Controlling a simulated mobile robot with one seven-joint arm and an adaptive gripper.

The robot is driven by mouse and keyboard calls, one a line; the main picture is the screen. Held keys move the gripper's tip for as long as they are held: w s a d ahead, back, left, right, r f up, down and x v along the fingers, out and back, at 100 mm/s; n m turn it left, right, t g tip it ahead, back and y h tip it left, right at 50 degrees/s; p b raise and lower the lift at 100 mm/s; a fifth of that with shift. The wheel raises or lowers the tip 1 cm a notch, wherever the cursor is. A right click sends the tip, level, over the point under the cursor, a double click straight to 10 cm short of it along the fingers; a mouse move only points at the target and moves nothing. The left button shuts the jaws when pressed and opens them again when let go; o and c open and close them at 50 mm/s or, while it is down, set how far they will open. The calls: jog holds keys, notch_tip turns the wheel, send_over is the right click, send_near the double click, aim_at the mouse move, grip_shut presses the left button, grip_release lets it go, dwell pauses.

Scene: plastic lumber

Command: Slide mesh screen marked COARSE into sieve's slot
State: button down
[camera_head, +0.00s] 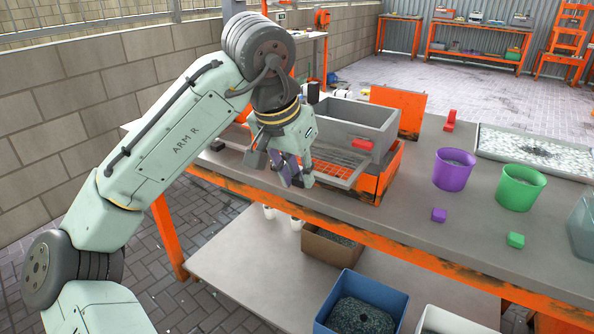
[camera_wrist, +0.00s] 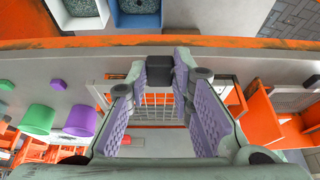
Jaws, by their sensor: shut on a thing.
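The sieve is a grey open box (camera_head: 345,120) on an orange base (camera_head: 385,172) near the table's back left. A pale-framed mesh screen (camera_head: 340,161) lies low in front of the grey box, with orange showing through its grid. Its grid also shows between my fingers in the wrist view (camera_wrist: 158,104). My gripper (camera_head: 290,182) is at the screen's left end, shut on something. In the wrist view, a dark block (camera_wrist: 187,70) sits by the fingertips, maybe the screen's handle. No COARSE marking is legible. I cannot tell how far the screen lies inside the slot.
A red block (camera_head: 362,144) is at the grey box's front. An orange panel (camera_head: 400,105) stands behind it. A purple bucket (camera_head: 454,172), a green bucket (camera_head: 520,190), and small purple (camera_head: 439,215) and green (camera_head: 515,240) blocks stand to the right. The front table edge is close.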

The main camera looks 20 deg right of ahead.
aim_at(332, 150)
jog(key=shift+w+d+p, duration=1.1)
jog(key=shift+w+d, duration=0.2)
jog(key=shift+d, duration=0.4)
jog(key=shift+w+d+p, duration=1.1)
jog(key=shift+w+d, duration=0.25)
jog(key=shift+d, duration=0.3)
jog(key=shift+w+d+p, duration=1.1)
jog(key=shift+w+d, duration=0.2)
jog(key=shift+d, duration=0.4)
jog(key=c, duration=1.3)
grip_release()
jog(key=shift+r, duration=0.1)
jog(key=v, duration=1.1)
jog(key=shift+s+a+r, duration=0.1)
jog(key=shift+a+r, duration=0.15)
jog(key=shift+r, duration=0.1)
jog(key=shift+c, duration=0.6)
